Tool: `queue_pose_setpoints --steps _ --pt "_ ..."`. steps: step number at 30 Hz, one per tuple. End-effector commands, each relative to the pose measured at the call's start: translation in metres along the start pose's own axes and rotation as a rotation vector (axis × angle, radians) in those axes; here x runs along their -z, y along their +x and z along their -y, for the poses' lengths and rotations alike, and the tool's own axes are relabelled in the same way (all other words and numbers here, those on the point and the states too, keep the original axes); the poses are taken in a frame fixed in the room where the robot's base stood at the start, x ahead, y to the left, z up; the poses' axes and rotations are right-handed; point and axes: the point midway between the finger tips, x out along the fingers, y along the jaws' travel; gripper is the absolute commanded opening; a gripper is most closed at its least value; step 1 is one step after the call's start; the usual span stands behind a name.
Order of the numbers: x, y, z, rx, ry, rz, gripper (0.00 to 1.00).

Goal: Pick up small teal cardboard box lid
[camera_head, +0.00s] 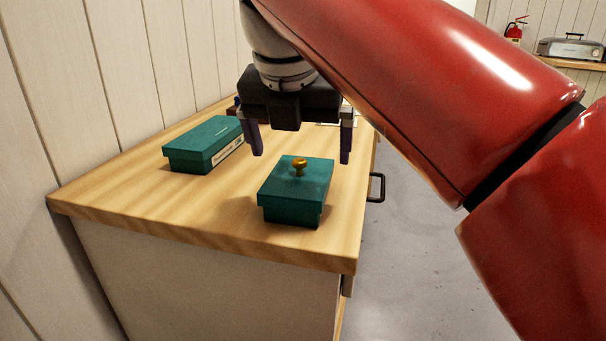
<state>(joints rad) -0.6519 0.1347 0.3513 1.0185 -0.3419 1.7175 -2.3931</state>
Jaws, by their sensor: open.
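The small teal cardboard box (291,214) stands on the wooden counter near its front right corner. Its teal lid (313,172) sits on top, with a round brass knob (299,165) in the middle. My gripper (301,155) is open and points down, above and apparently a little behind the lid. One finger is left of the knob and the other is to the right. Nothing shows between the fingers, and I see no contact with the lid. The exact height of the fingertips over the lid is hard to tell.
A longer teal box (205,143) with a white label lies to the left on the wooden counter (190,215). A panelled wall runs along the left. A black handle (377,187) juts from the counter's right side. The counter's front left is clear.

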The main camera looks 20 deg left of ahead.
Motion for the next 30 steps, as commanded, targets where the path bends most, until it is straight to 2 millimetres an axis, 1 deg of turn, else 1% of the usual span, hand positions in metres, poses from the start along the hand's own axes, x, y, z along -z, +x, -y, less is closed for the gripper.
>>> queue_pose_setpoints --steps 6,9,12,18,27,29,30 --pt "0.004 0.032 -0.004 0.003 0.002 -0.003 1.0" --pt "0.004 0.043 -0.004 0.002 0.002 -0.002 1.0" --pt "0.004 0.048 -0.004 0.0 0.002 0.0 1.0" --pt "0.003 0.048 -0.004 0.0 0.002 0.0 1.0" --pt "0.003 0.048 -0.004 0.0 0.002 -0.001 0.61" --pt "0.003 0.048 -0.004 0.0 0.002 -0.001 0.54" --pt "0.003 0.048 -0.004 0.0 0.002 -0.001 0.54"
